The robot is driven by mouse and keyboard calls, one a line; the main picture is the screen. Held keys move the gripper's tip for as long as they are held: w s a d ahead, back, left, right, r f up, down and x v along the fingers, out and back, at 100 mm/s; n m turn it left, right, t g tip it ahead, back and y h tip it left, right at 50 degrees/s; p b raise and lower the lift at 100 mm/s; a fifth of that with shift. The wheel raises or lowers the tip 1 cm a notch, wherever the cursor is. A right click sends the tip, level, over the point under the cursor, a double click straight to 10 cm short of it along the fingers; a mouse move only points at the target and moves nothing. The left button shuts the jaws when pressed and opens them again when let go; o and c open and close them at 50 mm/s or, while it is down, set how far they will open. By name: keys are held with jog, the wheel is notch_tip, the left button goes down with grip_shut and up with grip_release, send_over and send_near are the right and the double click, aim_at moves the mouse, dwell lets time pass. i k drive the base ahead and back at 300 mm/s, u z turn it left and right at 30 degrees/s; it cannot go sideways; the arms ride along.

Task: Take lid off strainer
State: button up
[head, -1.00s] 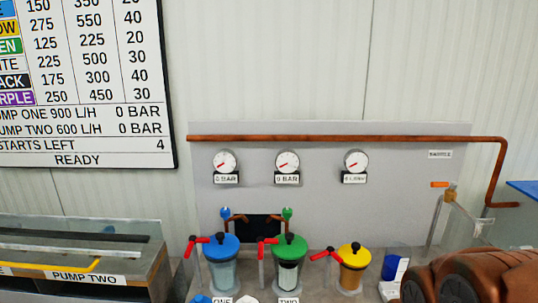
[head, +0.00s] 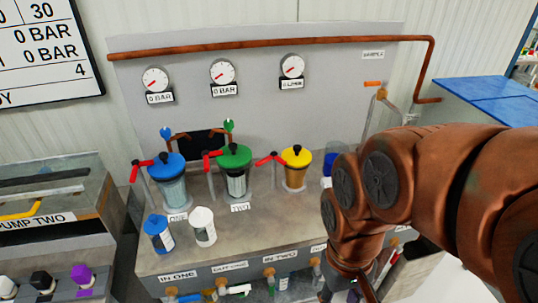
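Three clear strainers stand in a row on the bench, each with a coloured lid and a black knob. The blue lid (head: 166,168) is on the left strainer (head: 172,192), by the label ONE. The green lid (head: 235,157) is on the middle strainer (head: 236,184), by the label TWO. The yellow lid (head: 297,158) is on the right strainer (head: 295,178), which holds something brownish. All three lids sit on their strainers. My brown arm reaches in from the right and bends down past the bench front. My gripper's fingers cannot be made out.
Red-handled valves (head: 142,165) stand beside the strainers. Gauges (head: 222,72) and a copper pipe (head: 270,45) are on the back panel. Hose ports (head: 269,272) line the bench front.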

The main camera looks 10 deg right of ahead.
aim_at(297, 156)
jog(key=z, duration=1)
jog(key=i, duration=0.5)
jog(key=u, duration=2.25)
